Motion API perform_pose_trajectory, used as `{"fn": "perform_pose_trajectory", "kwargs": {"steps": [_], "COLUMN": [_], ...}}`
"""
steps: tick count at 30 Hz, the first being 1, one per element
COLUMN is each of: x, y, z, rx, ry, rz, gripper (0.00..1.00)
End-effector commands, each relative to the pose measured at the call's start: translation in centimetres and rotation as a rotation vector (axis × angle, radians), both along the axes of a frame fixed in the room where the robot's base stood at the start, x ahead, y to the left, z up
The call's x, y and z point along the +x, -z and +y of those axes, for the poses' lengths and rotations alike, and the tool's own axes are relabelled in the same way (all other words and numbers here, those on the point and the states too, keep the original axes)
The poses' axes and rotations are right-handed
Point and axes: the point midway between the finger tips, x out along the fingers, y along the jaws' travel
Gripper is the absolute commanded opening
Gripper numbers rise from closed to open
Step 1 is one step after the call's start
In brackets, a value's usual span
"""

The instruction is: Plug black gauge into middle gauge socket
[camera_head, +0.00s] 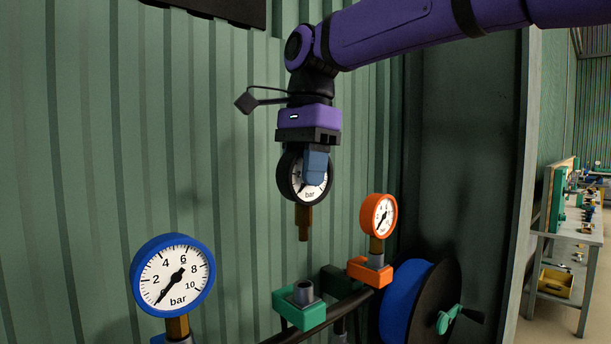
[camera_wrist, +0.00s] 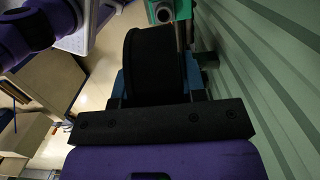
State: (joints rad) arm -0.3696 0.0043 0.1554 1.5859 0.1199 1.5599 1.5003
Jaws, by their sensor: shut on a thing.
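The black gauge (camera_head: 289,178) hangs upright in my gripper (camera_head: 315,167), dial facing the head camera and brass stem (camera_head: 303,222) pointing down. My gripper is shut on it; a blue finger covers part of the dial. The middle gauge socket (camera_head: 303,292), a grey ring on a green block (camera_head: 303,314), is empty and stands below the stem, clearly apart from it. In the wrist view the black gauge (camera_wrist: 155,65) shows as a dark rim between the blue fingers, and the socket (camera_wrist: 162,14) shows beyond it at the top.
A blue gauge (camera_head: 173,275) stands at the left and an orange gauge (camera_head: 378,216) stands in the orange socket block (camera_head: 369,271) at the right. A blue hose reel (camera_head: 408,297) is below right. A green corrugated wall (camera_head: 90,150) is behind. A workbench (camera_head: 575,238) is far right.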

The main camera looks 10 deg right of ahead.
Motion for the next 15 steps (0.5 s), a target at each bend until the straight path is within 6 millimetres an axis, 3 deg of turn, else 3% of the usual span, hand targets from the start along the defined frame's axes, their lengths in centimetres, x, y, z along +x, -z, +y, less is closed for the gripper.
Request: {"fn": "perform_pose_trajectory", "kwargs": {"steps": [15], "x": [0.0], "y": [1.6], "z": [0.0], "rx": [-0.001], "ry": [0.0], "rz": [0.001], "gripper": [0.1]}}
